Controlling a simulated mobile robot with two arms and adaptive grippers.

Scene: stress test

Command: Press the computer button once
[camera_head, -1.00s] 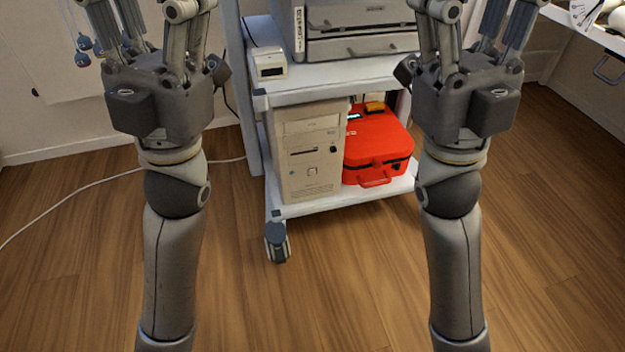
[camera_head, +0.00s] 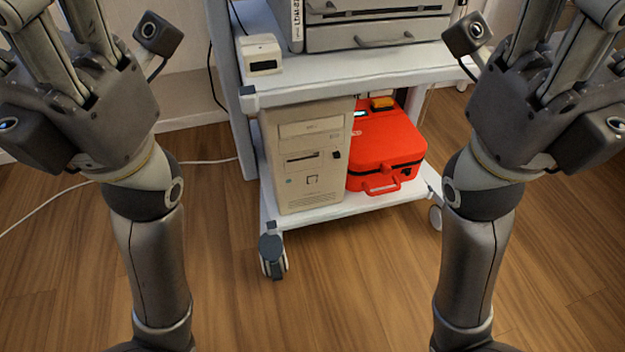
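The beige computer tower (camera_head: 300,158) stands upright on the lower shelf of a white cart. Its front shows a drive slot, a small dark button (camera_head: 336,155) and a small square outline (camera_head: 312,180) lower down. I cannot tell which one is the computer button. My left gripper (camera_head: 75,85) is at the upper left and my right gripper (camera_head: 550,85) at the upper right. Both point up and away from the tower, well apart from it. Their fingertips are cut off by the top edge, so their opening is hidden.
A red case (camera_head: 385,150) sits right of the tower on the same shelf (camera_head: 345,207). The upper shelf (camera_head: 350,72) holds a small white box (camera_head: 262,55) and a grey machine (camera_head: 375,35). A white cable (camera_head: 60,208) lies on the left floor. The wooden floor before the cart is clear.

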